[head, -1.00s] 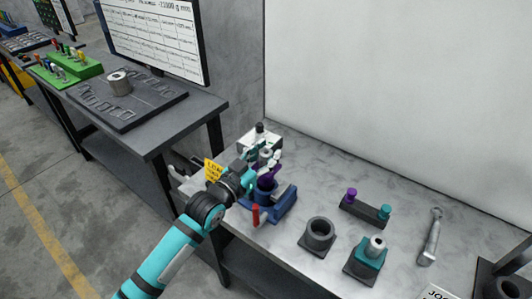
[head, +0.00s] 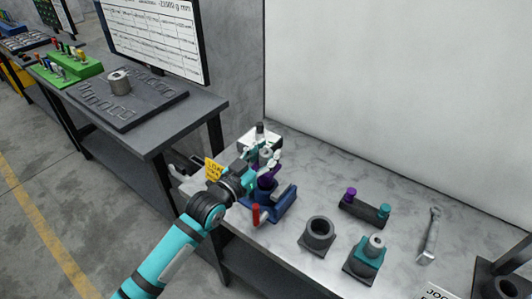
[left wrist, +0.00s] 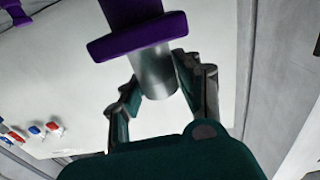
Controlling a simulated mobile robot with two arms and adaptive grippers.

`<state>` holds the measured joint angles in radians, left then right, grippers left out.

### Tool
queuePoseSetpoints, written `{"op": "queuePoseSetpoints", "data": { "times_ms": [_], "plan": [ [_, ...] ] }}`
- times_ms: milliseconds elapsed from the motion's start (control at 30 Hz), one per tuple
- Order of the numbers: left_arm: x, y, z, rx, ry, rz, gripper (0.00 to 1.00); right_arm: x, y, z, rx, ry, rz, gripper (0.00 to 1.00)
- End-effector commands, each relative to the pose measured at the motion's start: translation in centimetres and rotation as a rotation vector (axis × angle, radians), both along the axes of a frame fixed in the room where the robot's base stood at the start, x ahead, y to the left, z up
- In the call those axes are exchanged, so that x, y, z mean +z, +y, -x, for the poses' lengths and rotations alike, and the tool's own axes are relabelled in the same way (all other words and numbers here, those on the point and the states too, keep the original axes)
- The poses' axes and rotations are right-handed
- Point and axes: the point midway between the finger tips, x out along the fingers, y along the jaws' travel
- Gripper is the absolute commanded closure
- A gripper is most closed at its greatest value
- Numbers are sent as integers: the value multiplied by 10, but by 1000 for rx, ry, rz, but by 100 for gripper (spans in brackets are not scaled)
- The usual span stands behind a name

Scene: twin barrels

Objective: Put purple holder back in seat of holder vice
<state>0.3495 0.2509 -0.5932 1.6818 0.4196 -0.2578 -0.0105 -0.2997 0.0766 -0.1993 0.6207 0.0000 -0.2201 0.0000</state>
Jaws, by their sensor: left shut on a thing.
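The holder vice (head: 285,205) is a blue block with a dark round seat and a red handle (head: 256,215), near the table's left front edge. My left gripper (head: 266,168) is just above and behind the vice in the head view. In the left wrist view, its fingers (left wrist: 158,92) are shut around the silver cylinder end of the purple holder (left wrist: 140,37), which has a wide purple flange. In the head view, only a little purple shows between gripper and vice. Whether the holder touches the seat is hidden.
Behind my gripper stands a white-grey machine block (head: 262,138), with a yellow sign (head: 213,170) at left. To the right are a dark ring stand (head: 318,236), a teal holder on a base (head: 370,252), a dark rack (head: 364,208) and a wrench (head: 432,235).

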Motion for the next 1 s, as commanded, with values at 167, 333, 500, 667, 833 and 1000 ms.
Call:
{"op": "queuePoseSetpoints", "data": {
  "times_ms": [167, 333, 500, 667, 833, 1000],
  "plan": [
    [3, 0, 0, 0, -6, 4, 100, 0, -1, 0, 1, 0, 1, 60],
    [4, 0, 0, 0, -6, 4, 100, 2, -3, 0, 2, 0, 3, 60],
    [3, 0, 0, 0, -6, 3, 100, 3, -4, 0, 3, 1, 5, 60],
    [3, 0, 0, 0, -6, 4, 100, 3, -4, 0, 3, 1, 5, 60],
    [2, 0, 0, 0, -6, 4, 100, 2, -4, 0, 3, 1, 5, 60],
    [-2, 0, 0, 0, -6, 4, 100, -1, -4, 0, 3, 1, 5, 60]
  ]
}}
